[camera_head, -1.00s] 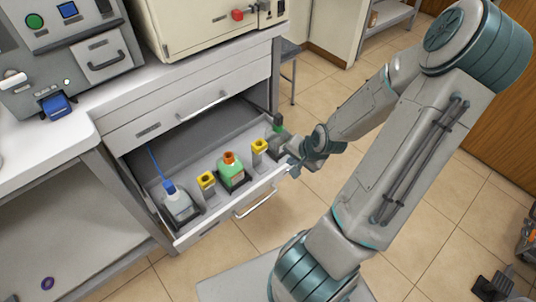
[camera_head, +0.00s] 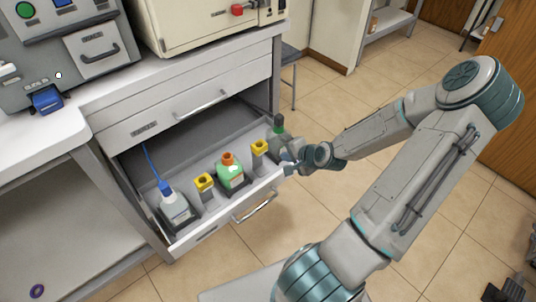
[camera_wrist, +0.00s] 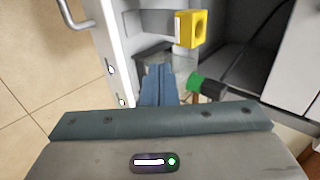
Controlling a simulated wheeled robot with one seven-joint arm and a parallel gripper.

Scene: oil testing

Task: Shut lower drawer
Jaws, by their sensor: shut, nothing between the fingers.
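The lower drawer (camera_head: 228,215) stands open below a shut upper drawer (camera_head: 190,108). It holds a white bottle with a blue nozzle (camera_head: 177,206), a green bottle with an orange cap (camera_head: 230,171), yellow-topped pieces (camera_head: 204,183) and a dark green-capped bottle (camera_head: 278,127). The drawer's bar handle (camera_head: 255,206) is on its front. My gripper (camera_head: 289,168) is at the right end of the drawer front. In the wrist view my gripper (camera_wrist: 158,84) is shut and empty, its fingers together beside the inner side of the drawer front (camera_wrist: 112,60). I cannot tell whether it touches.
A worktop (camera_head: 110,92) carries a beige machine (camera_head: 200,22) and a grey panel with a blue part (camera_head: 47,101). An open shelf space (camera_head: 60,215) is left of the drawers. Tiled floor (camera_head: 310,225) lies clear in front of the drawer.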

